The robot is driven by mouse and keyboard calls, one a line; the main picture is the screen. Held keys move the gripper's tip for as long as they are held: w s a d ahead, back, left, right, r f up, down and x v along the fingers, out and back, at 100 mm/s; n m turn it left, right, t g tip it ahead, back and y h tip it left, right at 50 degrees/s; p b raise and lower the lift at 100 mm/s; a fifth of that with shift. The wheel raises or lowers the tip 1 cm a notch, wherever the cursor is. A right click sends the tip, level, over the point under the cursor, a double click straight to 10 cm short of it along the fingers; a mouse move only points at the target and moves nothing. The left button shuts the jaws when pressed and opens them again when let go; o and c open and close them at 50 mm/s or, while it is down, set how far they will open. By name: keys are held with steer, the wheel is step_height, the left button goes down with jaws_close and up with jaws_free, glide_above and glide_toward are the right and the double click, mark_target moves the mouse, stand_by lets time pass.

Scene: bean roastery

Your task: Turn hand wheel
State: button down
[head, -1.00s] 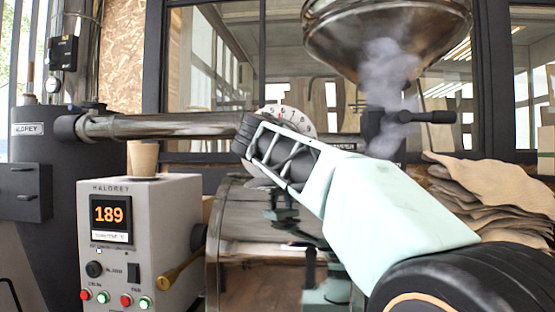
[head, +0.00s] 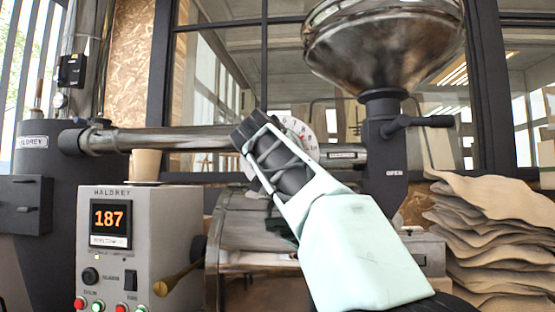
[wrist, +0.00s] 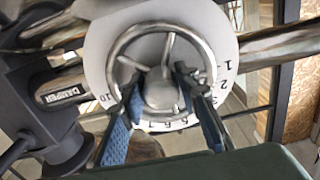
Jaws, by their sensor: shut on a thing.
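The hand wheel (wrist: 203,51) is a shiny metal ring with spokes in front of a round white numbered dial (wrist: 100,62). The wrist view shows it close up, with the numbers turned. In the head view the dial (head: 304,131) shows only partly behind my arm, and the wheel itself is hidden. My gripper (wrist: 157,85) has its two blue-padded fingers inside the ring outline at the wheel's middle. It is shut on part of the wheel around the hub or a spoke; I cannot tell exactly which.
A dark fitting marked DAMPER (wrist: 62,95) sits beside the dial. In the head view, a horizontal metal pipe (head: 170,138) runs left of the dial. A grey control box (head: 150,230) reads 187 and carries a paper cup (head: 146,164). A funnel hopper (head: 385,45) and stacked sacks (head: 495,240) are right.

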steer(key=shift+a+m, duration=0.1)
steer(key=shift+m, duration=0.5)
steer(key=c, duration=1.5)
jaws_free()
steer(key=shift+o, duration=0.2)
steer(key=shift+s, duration=0.15)
steer(key=s, duration=1.1)
steer(key=shift+s+a, duration=0.15)
steer(key=shift+s, duration=0.2)
